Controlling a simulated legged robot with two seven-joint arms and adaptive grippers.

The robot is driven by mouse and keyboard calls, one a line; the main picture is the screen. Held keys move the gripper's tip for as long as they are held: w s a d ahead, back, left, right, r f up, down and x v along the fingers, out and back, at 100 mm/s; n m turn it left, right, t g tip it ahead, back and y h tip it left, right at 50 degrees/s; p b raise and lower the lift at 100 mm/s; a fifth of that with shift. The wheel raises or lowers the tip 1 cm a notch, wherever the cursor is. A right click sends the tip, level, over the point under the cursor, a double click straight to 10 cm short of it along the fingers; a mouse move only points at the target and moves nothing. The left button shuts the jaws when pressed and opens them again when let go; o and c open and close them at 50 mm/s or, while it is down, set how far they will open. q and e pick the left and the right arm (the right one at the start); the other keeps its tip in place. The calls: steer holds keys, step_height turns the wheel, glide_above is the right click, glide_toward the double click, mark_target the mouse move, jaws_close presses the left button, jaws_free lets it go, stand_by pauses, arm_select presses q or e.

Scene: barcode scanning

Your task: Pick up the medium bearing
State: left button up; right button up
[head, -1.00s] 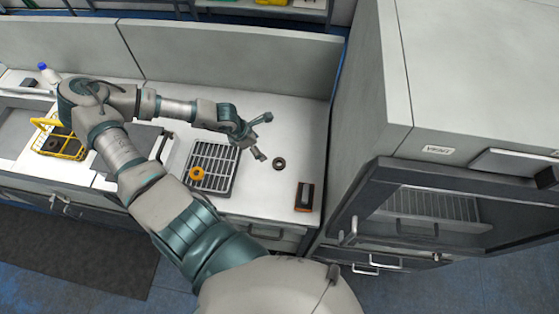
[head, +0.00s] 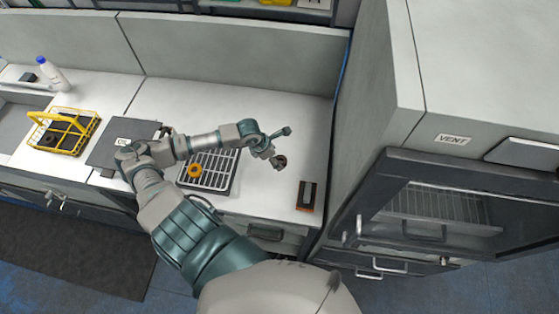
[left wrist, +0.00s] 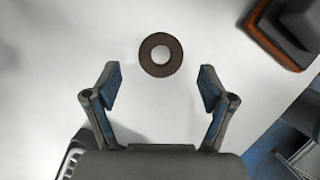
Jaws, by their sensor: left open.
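A dark ring-shaped bearing (left wrist: 160,55) lies flat on the white counter in the left wrist view, just beyond and between my left fingertips. In the head view the bearing (head: 281,161) is partly hidden by the gripper. My left gripper (head: 281,147) is over the counter with its fingers apart and nothing between them. In the left wrist view the open fingers (left wrist: 157,88) show on both sides below the ring. An orange ring (head: 194,170) lies on the slatted tray. My right gripper is not in view.
A slatted tray (head: 219,180) lies left of the bearing. An orange-and-black device (head: 306,196) stands on the right near the counter's front edge. A yellow wire basket (head: 63,131) and white bottle (head: 53,74) are far left. A vented cabinet (head: 446,180) rises at right.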

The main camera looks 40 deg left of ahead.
mark_target(280, 162)
arm_select(q)
steer(key=shift+x, duration=1.2)
steer(key=shift+w+d+f, duration=0.1)
steer(key=shift+d+f, duration=0.1)
steer(key=shift+d, duration=0.05)
steer(key=shift+a, duration=0.3)
steer(key=c, duration=1.3)
steer(key=shift+c, duration=0.2)
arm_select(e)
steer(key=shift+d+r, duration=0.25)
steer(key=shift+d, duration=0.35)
arm_select(q)
steer(key=shift+d, duration=0.1)
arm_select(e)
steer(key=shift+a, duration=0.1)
